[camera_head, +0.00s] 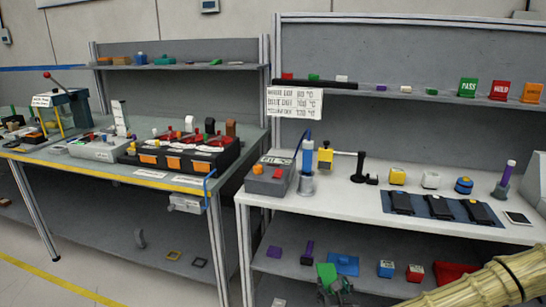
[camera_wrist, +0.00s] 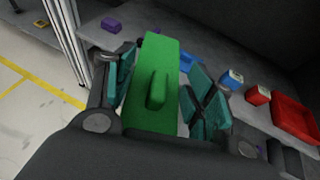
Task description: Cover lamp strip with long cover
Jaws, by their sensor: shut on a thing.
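A green cover-like block (camera_wrist: 150,115) with a raised handle on top sits between the teal finger pads of my gripper (camera_wrist: 163,88). It is long and flat-sided in the wrist view. In the head view the green piece (camera_head: 327,273) shows at the bottom, with my gripper (camera_head: 338,289) around it, low in front of the right bench's lower shelf. My gripper is shut on the green piece. A black module (camera_head: 180,160) with orange squares and several red and white parts stands on the left bench. I cannot tell which part is the lamp strip.
The right bench's white top (camera_head: 345,205) holds a grey box (camera_head: 270,178), a blue bottle and a dark mat with several black devices. Its lower shelf holds a blue tray (camera_head: 343,264), small boxes and a red tray (camera_wrist: 292,118). The floor in front of the left bench is clear.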

